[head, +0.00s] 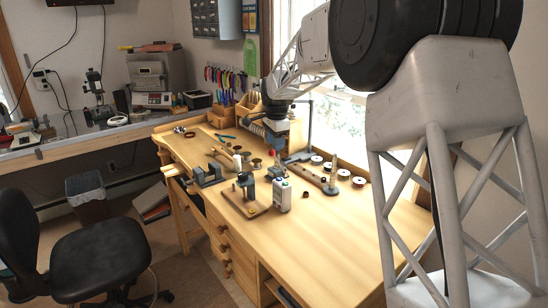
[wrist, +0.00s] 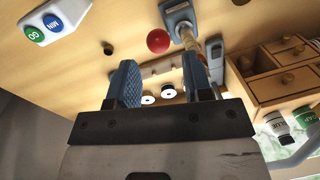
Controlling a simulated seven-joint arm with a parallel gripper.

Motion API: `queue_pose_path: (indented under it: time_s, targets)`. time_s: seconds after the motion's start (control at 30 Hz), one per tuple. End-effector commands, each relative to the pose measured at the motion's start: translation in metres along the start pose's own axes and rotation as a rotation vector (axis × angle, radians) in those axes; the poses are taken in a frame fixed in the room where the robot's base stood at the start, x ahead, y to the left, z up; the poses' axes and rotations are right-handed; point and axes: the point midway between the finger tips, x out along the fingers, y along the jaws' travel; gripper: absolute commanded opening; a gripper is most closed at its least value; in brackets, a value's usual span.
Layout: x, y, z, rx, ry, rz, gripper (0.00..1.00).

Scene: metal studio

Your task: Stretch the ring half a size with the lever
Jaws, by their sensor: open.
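My gripper (head: 277,146) hangs above the back part of the wooden bench. In the wrist view its two blue fingers (wrist: 160,68) stand apart with nothing between them. Beyond the fingertips is a red ball (wrist: 159,41), like a lever knob, beside a grey base (wrist: 180,14) with a tan upright post. A grey base with an upright post (head: 331,184) also shows on the bench, right of my gripper in the head view. A small dark cup or ring (head: 305,193) lies left of that base. I cannot pick out the ring for certain.
A white box with green and blue marks (head: 282,196) stands near a small press on a wooden base (head: 245,190). A small vise (head: 208,176) is further left. White discs (head: 358,181) lie near the window. The front right of the bench (head: 345,245) is clear.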

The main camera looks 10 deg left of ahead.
Motion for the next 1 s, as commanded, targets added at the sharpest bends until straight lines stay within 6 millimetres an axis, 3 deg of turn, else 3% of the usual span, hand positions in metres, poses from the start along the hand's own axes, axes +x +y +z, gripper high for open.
queue_pose_path:
  time_s: [0.5,0.93,1.0]
  targets:
    - [0.056,0.0,0.0,0.0,0.0,0.001,0.46]
    - [0.063,0.0,0.0,0.0,0.0,0.0,0.46]
    - [0.063,0.0,0.0,0.0,0.0,0.0,0.38]
